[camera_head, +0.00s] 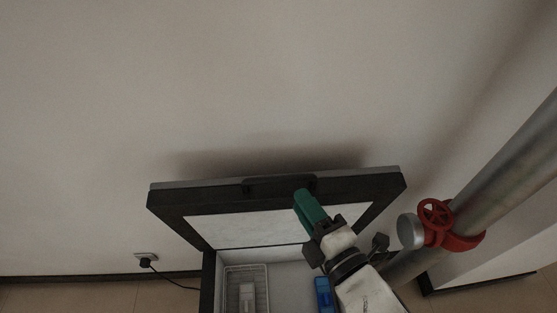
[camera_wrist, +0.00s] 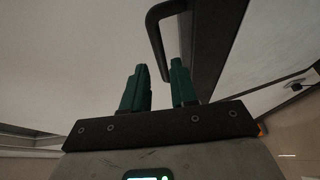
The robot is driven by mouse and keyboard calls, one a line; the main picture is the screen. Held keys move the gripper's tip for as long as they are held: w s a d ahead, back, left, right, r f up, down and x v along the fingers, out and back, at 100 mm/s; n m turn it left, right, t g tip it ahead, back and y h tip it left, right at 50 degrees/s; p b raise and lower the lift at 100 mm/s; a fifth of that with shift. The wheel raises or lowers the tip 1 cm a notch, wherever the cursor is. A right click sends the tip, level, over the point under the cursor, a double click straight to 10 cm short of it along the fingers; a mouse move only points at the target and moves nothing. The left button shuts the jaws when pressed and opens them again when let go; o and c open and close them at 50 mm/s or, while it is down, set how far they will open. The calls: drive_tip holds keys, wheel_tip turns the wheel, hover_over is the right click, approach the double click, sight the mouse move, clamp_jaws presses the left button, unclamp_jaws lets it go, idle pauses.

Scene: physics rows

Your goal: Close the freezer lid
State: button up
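The freezer lid (camera_head: 180,201) stands open and tilted up in the head view, with a dark frame and a white inner panel. Its dark handle (camera_head: 262,184) is on the lid's upper edge. In the wrist view the black handle loop (camera_wrist: 157,38) shows beyond the fingertips, beside the lid's dark edge (camera_wrist: 212,45). My gripper (camera_head: 301,194) has green fingers and is at the lid's upper edge, just right of the handle's middle. In the wrist view my gripper (camera_wrist: 158,68) is open, with a gap between its fingers. I cannot tell whether it touches the handle.
The open freezer body (camera_head: 208,280) holds a white wire basket (camera_head: 262,272) and a blue item (camera_head: 323,294). A grey pipe (camera_head: 510,160) with a red valve wheel (camera_head: 436,212) stands to the right. A wall socket with a plug (camera_head: 146,258) is at left. The wall is behind the lid.

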drive_tip(key=p+x, duration=0.2)
drive_tip(key=x, duration=0.7)
drive_tip(key=shift+w+p, duration=0.2)
drive_tip(key=shift+p, duration=0.1)
drive_tip(key=shift+c, duration=0.2)
clamp_jaws()
